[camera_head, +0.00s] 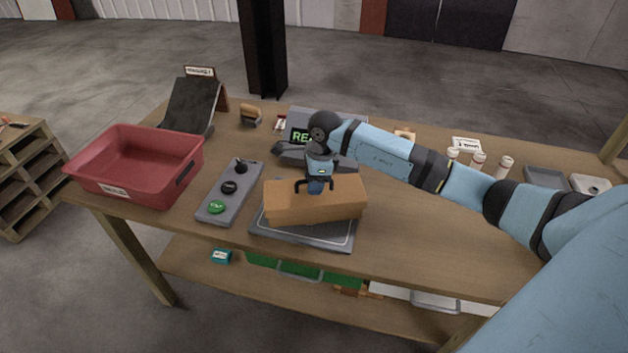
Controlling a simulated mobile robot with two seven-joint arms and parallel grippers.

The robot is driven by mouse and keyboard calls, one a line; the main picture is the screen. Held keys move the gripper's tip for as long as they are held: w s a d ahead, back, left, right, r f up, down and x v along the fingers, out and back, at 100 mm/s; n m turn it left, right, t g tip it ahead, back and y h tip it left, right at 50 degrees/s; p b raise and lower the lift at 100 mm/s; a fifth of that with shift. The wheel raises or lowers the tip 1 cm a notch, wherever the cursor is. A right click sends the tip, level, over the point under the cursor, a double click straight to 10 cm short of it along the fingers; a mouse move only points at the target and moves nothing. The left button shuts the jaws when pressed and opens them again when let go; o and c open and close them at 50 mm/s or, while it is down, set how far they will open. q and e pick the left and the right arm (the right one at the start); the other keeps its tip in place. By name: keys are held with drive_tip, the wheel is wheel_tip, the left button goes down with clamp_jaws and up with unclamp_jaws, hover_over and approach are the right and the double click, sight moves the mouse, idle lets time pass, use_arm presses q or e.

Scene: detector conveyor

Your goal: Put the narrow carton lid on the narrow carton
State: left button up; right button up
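A brown, long box-shaped carton (340,210) sits on a grey mat (285,234) near the table's front edge. Its upper face is a lighter brown. I cannot tell whether that face is the narrow carton lid or part of the carton, and no separate lid is clear. My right gripper (316,187) points down at the middle of this top face, its dark fingers spread apart left and right. Whether the fingertips touch the face is unclear. My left gripper is not in view.
Left of the carton are a grey button panel (235,181) and a red bin (120,192). Behind my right wrist is a grey device with a green display (301,137). Small white bottles (503,167) and grey trays (545,179) stand at the right. The table's front right is clear.

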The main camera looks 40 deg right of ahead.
wheel_tip(320, 180, up, 14)
drive_tip(key=s+d+b, duration=0.1)
drive_tip(key=d+b, duration=0.1)
drive_tip(key=s+a+f+m+t+y+p, duration=0.1)
drive_tip(key=s+a+m+t+y, duration=0.15)
drive_tip(key=a+m+y, duration=0.45)
drive_tip(key=s+a+f+m+t+y+p, duration=0.2)
drive_tip(key=s+a+y, duration=0.2)
drive_tip(key=a, duration=0.5)
drive_tip(key=s+a+f+m+t+y+p, duration=0.1)
drive_tip(key=s+a+m+t+y, duration=0.15)
drive_tip(key=a+m+y, duration=0.5)
drive_tip(key=s+d+f+m+t+h+p, duration=0.1)
drive_tip(key=s+d+f+m+h, duration=0.1)
drive_tip(key=s+f+m+h, duration=0.6)
drive_tip(key=s+d+f+m+t+h+p, duration=0.2)
drive_tip(key=s+f+m+h, duration=0.7)
drive_tip(key=m, duration=1.2)
wheel_tip(320, 180, down, 4)
drive_tip(key=shift+d+r, duration=0.25)
drive_tip(key=shift+d, duration=0.05)
